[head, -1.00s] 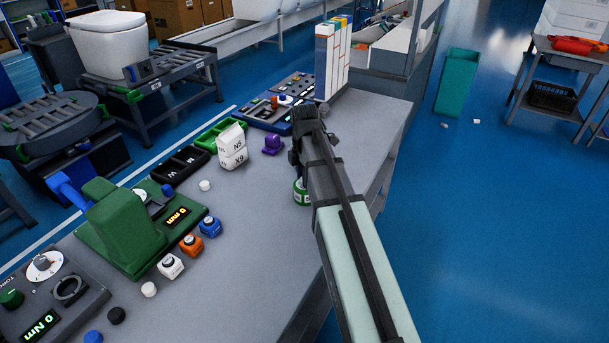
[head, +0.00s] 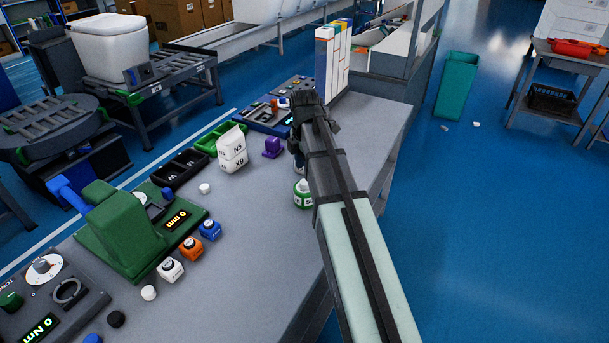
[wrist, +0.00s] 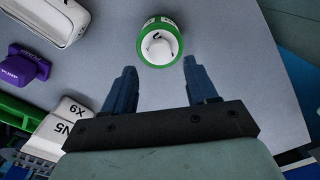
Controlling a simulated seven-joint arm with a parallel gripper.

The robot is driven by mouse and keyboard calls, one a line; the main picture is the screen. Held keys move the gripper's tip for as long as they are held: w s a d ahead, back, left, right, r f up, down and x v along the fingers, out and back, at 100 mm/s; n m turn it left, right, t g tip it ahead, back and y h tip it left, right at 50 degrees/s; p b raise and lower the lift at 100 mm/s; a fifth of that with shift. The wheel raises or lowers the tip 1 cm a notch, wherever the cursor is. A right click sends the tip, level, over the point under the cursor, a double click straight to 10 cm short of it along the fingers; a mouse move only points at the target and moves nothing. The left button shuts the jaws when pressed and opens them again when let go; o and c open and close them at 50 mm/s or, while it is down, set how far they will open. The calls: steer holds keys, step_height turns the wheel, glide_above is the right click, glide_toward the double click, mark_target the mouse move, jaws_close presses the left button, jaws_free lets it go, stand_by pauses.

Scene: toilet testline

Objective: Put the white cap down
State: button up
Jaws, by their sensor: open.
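A small round green-and-white container (head: 303,194) stands on the grey table, just below my gripper (head: 298,160) in the head view. In the wrist view, a white cap (wrist: 159,47) sits on top of or inside the container's green rim (wrist: 143,56); I cannot tell which. My gripper (wrist: 160,66) is open, with its two dark blue fingers apart and nothing between them. The container is just beyond the fingertips in the wrist view. Other small white caps lie on the table, one near the middle (head: 205,188) and one nearer the front (head: 149,292).
A white block marked N5 and X9 (head: 232,150) and a purple block (head: 272,148) stand to the left of my gripper. Tall boxes (head: 331,62) stand behind. The table's right edge is close.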

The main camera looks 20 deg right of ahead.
mark_target(304, 182)
step_height(304, 182, up, 7)
steer(key=shift+r, duration=0.15)
